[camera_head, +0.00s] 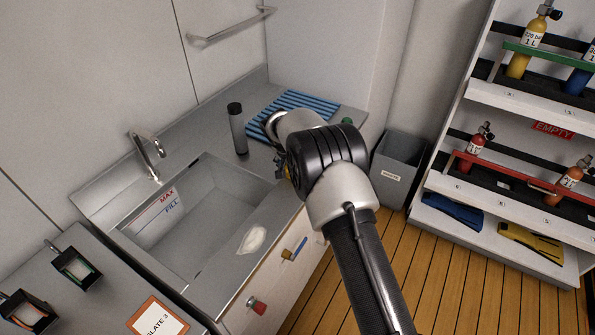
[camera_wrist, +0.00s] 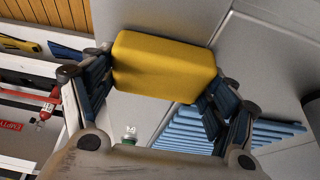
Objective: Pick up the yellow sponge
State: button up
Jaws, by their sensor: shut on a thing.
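The yellow sponge (camera_wrist: 165,66) is a thick rounded block in the wrist view. My gripper (camera_wrist: 158,82) is shut on it, with blue-padded fingers against its left and right ends. The grey counter shows behind and below the sponge, but the gap between them is hard to judge. In the head view my gripper (camera_head: 285,165) is over the right part of the counter, largely hidden behind my wrist, and the sponge cannot be clearly made out there.
A blue slatted rack (camera_head: 300,98) and a dark cylinder (camera_head: 237,130) stand on the counter (camera_head: 205,130) near my gripper. The sink (camera_head: 205,215) with its faucet (camera_head: 146,157) is to the left. A grey bin (camera_head: 398,165) and bottle shelves (camera_head: 510,185) are to the right.

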notch_tip(320, 180, up, 20)
jog(key=p, duration=0.5)
